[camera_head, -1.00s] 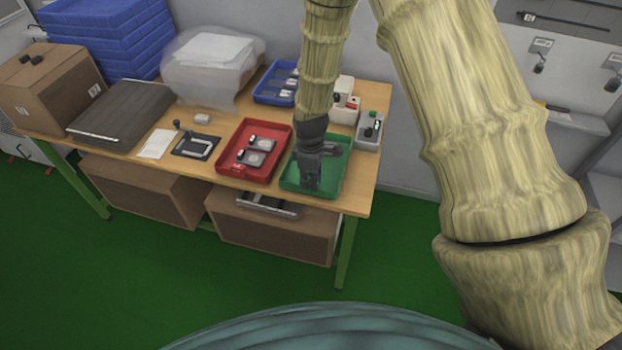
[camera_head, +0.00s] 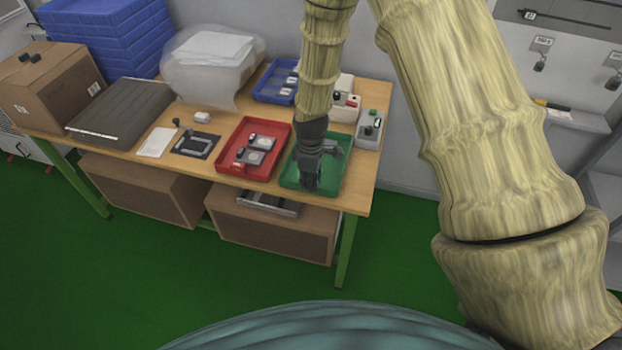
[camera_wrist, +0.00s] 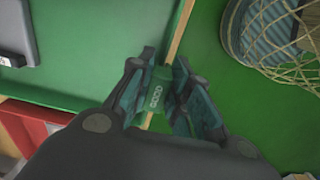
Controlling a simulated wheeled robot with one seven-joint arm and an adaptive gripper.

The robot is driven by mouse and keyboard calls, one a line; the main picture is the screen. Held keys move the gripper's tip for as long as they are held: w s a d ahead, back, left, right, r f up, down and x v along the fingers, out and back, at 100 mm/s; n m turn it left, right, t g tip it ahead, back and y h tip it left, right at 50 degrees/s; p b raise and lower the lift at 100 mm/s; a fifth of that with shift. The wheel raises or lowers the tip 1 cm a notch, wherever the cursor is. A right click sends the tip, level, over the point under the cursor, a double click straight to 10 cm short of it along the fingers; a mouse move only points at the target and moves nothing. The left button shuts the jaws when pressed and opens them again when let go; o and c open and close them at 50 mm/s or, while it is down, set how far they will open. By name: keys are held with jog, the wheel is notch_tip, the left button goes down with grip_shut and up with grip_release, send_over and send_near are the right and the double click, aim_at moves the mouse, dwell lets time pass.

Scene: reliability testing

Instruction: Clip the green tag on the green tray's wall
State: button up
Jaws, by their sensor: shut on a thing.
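The green tray (camera_head: 331,168) lies at the front right of the table. Its wall also shows in the wrist view (camera_wrist: 60,97). My gripper (camera_head: 309,186) is over the tray's front part, pointing down. In the wrist view my gripper (camera_wrist: 160,82) is shut on the green tag (camera_wrist: 155,96), which has pale markings on its face. The tag is between the fingers, close to the tray's wall and the wooden table edge. I cannot tell whether the tag sits on the wall or only beside it.
The blue tray (camera_head: 272,95) is farther back. A cardboard box (camera_head: 270,232) is under the table.

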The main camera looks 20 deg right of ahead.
jog(key=shift+f, duration=0.35)
dwell(0.6)
jog(key=o, duration=1)
jog(key=shift+c, duration=0.2)
jog(key=shift+r, duration=0.1)
jog(key=shift+r+p, duration=2.3)
jog(key=shift+r, duration=1.15)
jog(key=shift+f, duration=0.1)
